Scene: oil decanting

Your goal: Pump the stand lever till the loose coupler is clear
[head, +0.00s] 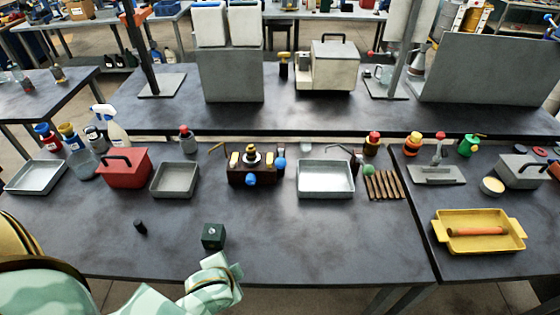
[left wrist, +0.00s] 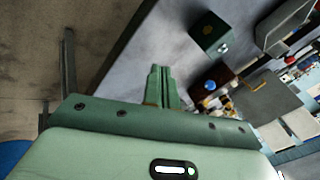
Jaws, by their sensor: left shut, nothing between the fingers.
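A grey plate stand (head: 436,174) with a short upright and a red-topped part sits on the right table. A brown block with blue knobs (head: 252,175), pale yellow pieces and a thin yellow lever (head: 217,148) at its left stands mid-table; I cannot tell which is the lever stand. A dark green box (head: 213,236) with a small round mark lies near the front edge; it also shows in the left wrist view (left wrist: 210,33). I cannot make out a coupler. My left gripper (left wrist: 160,75) is shut and empty, apart from the box. My right gripper is not in view.
A small black cylinder (head: 140,227) stands on the front table. Grey trays (head: 174,180), a silver tray (head: 325,180), a red box (head: 125,170) and bottles line its back. A yellow tray (head: 480,246) sits on the right table. The front table's middle right is clear.

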